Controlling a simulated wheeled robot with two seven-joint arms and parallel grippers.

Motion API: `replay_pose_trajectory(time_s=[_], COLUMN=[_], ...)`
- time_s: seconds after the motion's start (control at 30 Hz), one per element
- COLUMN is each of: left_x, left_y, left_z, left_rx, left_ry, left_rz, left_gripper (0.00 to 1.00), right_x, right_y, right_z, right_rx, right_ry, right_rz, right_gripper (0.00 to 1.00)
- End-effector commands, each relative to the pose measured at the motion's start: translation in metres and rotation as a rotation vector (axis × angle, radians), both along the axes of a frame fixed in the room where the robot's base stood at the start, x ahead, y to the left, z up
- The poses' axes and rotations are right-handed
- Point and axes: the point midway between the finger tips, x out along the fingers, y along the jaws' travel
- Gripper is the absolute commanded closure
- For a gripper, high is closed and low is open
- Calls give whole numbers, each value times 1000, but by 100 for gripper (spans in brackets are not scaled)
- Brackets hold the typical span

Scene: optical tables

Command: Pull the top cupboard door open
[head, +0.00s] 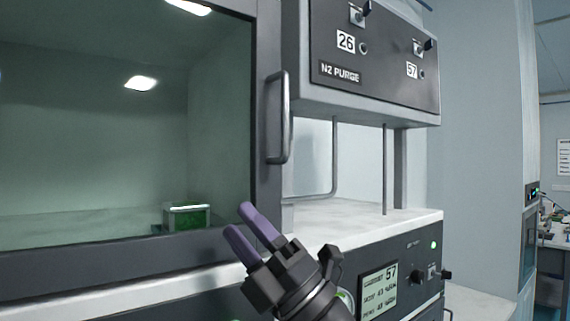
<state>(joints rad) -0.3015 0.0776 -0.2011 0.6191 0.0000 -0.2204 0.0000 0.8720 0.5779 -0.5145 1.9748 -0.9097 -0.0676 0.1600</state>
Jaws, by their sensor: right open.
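The cupboard door (266,195) has a dark frame around a large tinted glass pane (95,110), and it looks shut. Its grey vertical bar handle (285,118) is on the right side of the frame. My right gripper (238,221) has purple fingers and is open and empty. It shows below and to the left of the handle, in front of the lower right corner of the door, apart from the handle. My left gripper is not in view.
A panel box labelled N2 PURGE (340,72) with knobs hangs to the right of the handle. Below it is a white worktop (390,222) with thin vertical pipes. A lower unit with a small display (379,290) and knobs juts out beside my right gripper.

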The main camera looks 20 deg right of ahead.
Motion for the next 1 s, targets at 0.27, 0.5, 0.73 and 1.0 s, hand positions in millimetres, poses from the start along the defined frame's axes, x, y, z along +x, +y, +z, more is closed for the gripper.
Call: replay_pose_trajectory(time_s=[0.27,0.5,0.73,1.0], left_x=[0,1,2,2], left_y=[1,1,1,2], left_z=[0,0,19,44], left_rx=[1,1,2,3], left_ry=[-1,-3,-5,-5], left_rz=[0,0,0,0], left_gripper=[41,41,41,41], right_x=[-21,-30,-1,45], right_y=[-7,-103,-93,-64], right_z=[90,142,149,148], right_rx=[-949,-1359,-1384,-1381], right_ry=[-449,-307,-282,-285], right_rz=[-304,-704,-728,-729], right_gripper=[51,51,51,51])
